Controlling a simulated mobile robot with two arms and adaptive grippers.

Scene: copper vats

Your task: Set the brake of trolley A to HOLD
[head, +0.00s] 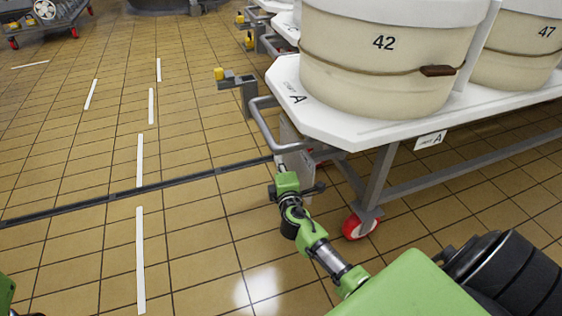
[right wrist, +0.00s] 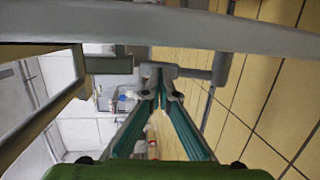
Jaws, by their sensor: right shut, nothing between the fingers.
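Trolley A (head: 345,128) has a white top marked A, a grey tubular frame and a red-rimmed caster (head: 360,225). A grey push handle (head: 262,125) sticks out at its left end, with a pale upright plate (head: 296,165) below it. My right gripper (head: 281,160) is shut and empty, low beside that plate under the handle. In the right wrist view, its teal fingers (right wrist: 159,80) meet near grey metal parts. I cannot tell whether they touch anything. I cannot make out the brake's lever or its HOLD marking. My left gripper is not in view.
Cream vats 42 (head: 385,60) and 47 (head: 520,50) stand on the trolley. A bracket with a yellow knob (head: 219,74) juts left of it. A grey bar (right wrist: 200,32) crosses the right wrist view. The tiled floor (head: 85,235) to the left is open.

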